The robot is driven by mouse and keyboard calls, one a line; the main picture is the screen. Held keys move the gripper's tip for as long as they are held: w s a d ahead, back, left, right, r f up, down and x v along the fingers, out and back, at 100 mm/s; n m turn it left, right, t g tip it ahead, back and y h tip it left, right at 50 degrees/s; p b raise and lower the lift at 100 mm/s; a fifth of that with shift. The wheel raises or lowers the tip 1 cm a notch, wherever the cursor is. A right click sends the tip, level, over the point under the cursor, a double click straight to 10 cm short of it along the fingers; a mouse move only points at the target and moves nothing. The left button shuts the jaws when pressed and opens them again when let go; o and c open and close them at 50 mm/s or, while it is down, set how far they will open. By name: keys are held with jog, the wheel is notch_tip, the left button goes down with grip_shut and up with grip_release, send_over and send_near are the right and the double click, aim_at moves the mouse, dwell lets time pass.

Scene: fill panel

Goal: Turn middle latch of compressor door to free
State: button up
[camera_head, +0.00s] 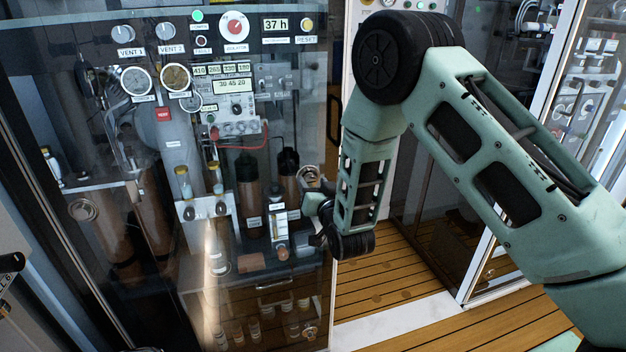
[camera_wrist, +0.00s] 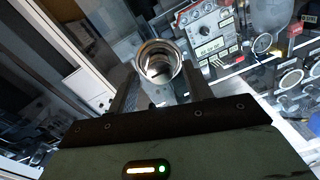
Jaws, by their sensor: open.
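The compressor door (camera_head: 250,300) is a large clear panel and looks closed. The middle latch (camera_head: 308,175) is a round metal ring fitting at the door's right edge. It also shows in the wrist view as a shiny round cup (camera_wrist: 158,50) with a darker inside. My gripper (camera_head: 318,208) is at the door's right edge, just below the latch, partly hidden by my own wrist. In the wrist view my gripper (camera_wrist: 158,88) is open, with one finger on each side of the latch. I cannot tell whether the fingers touch it, nor which way its handle is turned.
A similar round fitting (camera_head: 310,332) sits lower on the door's right edge, and another (camera_head: 82,210) is at the left. Gauges (camera_head: 137,80) and a control box (camera_head: 237,115) are at the panel. Wooden floor (camera_head: 385,285) is clear to the right.

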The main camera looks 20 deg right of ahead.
jog(key=shift+w, duration=0.55)
jog(key=c, duration=1)
jog(key=shift+o, duration=0.2)
